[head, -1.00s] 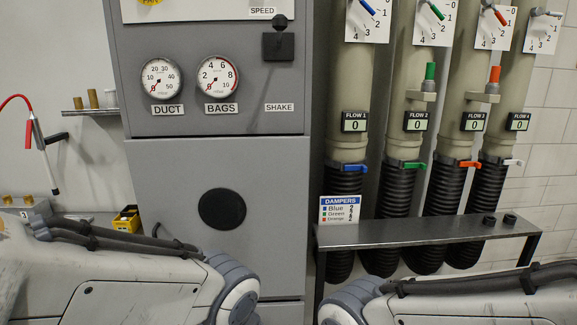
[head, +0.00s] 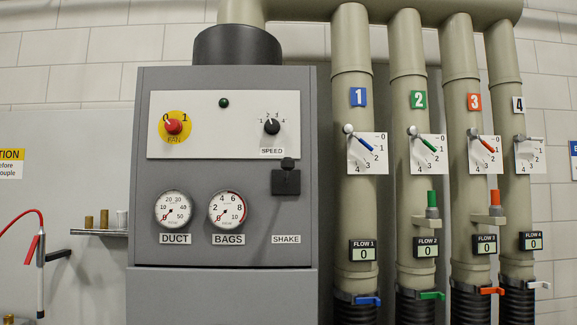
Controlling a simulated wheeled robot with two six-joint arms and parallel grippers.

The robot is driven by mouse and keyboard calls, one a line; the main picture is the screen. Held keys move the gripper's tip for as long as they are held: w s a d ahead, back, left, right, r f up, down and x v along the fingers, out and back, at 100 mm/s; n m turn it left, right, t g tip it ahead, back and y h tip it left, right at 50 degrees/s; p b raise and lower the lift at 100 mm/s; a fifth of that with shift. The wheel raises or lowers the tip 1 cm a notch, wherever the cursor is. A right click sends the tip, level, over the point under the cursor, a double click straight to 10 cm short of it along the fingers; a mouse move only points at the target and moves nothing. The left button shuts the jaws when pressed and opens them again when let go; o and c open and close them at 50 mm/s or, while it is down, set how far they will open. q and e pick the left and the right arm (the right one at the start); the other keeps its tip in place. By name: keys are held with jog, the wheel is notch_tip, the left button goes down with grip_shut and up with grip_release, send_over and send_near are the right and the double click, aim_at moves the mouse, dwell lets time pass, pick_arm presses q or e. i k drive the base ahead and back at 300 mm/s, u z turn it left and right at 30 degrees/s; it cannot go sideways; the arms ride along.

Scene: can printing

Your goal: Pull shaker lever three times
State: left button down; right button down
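The shaker lever (head: 287,165) is a small black knob on a black square plate (head: 286,183) on the grey cabinet front. It sits above the label SHAKE (head: 286,239) and below the SPEED dial (head: 272,126). The knob is at the top of its plate. Neither of my grippers is in the head view, and no part of my arms shows.
The grey cabinet (head: 222,290) also carries a red FAN knob (head: 173,126), a DUCT gauge (head: 174,209) and a BAGS gauge (head: 227,210). Numbered beige pipes with coloured levers stand at the right. A red hose (head: 22,213) and a small shelf (head: 100,232) are at the left.

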aim_at(287, 163)
jog(key=k, duration=0.5)
jog(key=z, duration=1.6)
jog(key=i, duration=1.25)
jog(key=u, duration=2.3)
